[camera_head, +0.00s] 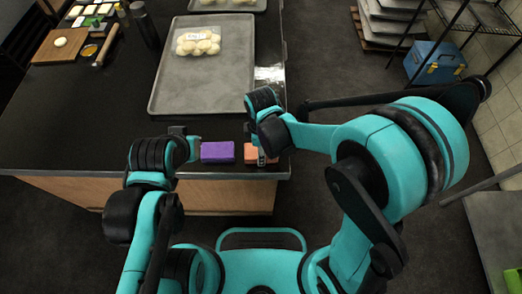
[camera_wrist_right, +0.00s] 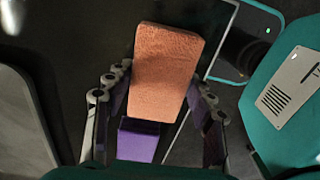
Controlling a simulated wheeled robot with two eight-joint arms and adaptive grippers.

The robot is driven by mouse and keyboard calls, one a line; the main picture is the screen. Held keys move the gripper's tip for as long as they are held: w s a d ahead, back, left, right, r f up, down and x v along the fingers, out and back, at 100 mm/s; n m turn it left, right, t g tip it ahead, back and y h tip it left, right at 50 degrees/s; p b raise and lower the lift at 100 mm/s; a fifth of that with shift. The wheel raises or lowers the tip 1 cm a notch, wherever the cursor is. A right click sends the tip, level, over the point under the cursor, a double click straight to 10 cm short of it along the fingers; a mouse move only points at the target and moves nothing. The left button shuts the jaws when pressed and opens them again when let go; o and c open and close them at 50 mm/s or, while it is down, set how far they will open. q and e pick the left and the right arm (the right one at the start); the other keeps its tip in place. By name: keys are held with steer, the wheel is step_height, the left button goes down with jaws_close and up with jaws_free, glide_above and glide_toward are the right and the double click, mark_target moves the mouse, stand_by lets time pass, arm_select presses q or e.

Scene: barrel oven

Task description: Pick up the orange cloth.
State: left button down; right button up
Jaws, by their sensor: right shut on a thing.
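The orange cloth (camera_head: 249,153) is a block-shaped piece at the front right corner of the dark counter, partly hidden by my right gripper (camera_head: 262,158). In the right wrist view the orange cloth (camera_wrist_right: 167,65) stands between the two fingers of my right gripper (camera_wrist_right: 162,100), which is shut on it. I cannot tell whether the cloth touches the counter. My left gripper (camera_head: 188,145) is by the counter's front edge, left of the purple cloth; its fingers are not clear.
A purple cloth (camera_head: 217,152) lies just left of the orange one; it also shows in the right wrist view (camera_wrist_right: 138,142). A grey tray (camera_head: 205,95) with a bag of dough balls (camera_head: 199,42) lies behind.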

steer(key=r, duration=0.1)
steer(key=r+p, duration=0.1)
steer(key=r, duration=0.1)
steer(key=d+r+p, duration=0.1)
steer(key=shift+s+r, duration=0.2)
steer(key=shift+s, duration=0.1)
steer(key=s+d+r+p, duration=0.3)
steer(key=s+d+r, duration=0.2)
steer(key=d, duration=0.4)
steer(key=shift+s+r, duration=0.15)
steer(key=shift+r, duration=0.3)
steer(key=shift+d, duration=0.1)
steer(key=shift+o, duration=1.2)
steer(key=shift+c, duration=0.6)
